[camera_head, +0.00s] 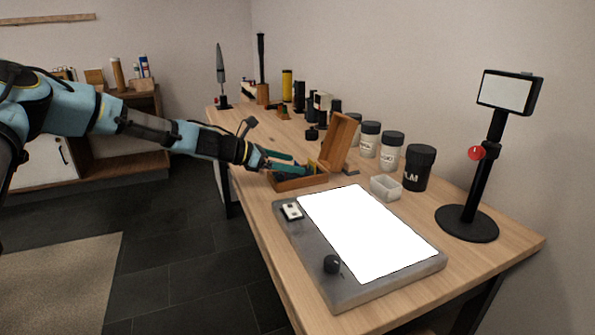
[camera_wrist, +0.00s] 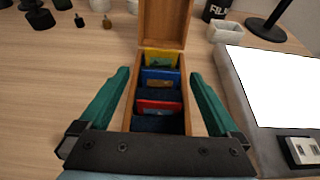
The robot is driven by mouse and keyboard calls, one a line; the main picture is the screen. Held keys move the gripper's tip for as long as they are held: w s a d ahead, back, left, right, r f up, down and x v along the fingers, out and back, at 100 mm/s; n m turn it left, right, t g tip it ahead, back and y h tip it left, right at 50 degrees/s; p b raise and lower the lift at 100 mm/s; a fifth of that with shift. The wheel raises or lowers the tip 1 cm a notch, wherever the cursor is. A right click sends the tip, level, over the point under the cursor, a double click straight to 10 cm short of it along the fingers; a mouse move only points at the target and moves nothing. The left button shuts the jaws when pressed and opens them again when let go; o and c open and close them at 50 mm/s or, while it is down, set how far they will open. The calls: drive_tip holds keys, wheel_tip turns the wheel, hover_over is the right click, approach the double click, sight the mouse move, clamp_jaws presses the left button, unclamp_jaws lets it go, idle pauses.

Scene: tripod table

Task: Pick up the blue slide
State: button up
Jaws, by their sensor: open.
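The blue slide (camera_wrist: 160,77) stands in a small open wooden box (camera_wrist: 187,122), between a yellow slide (camera_wrist: 160,58) behind it and a red slide (camera_wrist: 159,106) in front. My gripper (camera_wrist: 160,76) is open and empty, its teal fingers spread either side of the box in the wrist view. In the head view my gripper (camera_head: 293,163) is over the box (camera_head: 312,181), whose lid is raised. The fingers partly hide the box contents there. I cannot tell their exact height above the slides.
A light panel (camera_head: 365,228) with a bright white top lies just right of the box. A white tray (camera_head: 385,188) and several dark-lidded jars (camera_head: 391,151) stand beyond. A black stand with a screen (camera_head: 505,92) is at the right.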

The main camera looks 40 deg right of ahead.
drive_tip(key=x, duration=0.3)
drive_tip(key=shift+a, duration=0.1)
drive_tip(key=c, duration=1.4)
drive_tip(key=shift+r, duration=0.1)
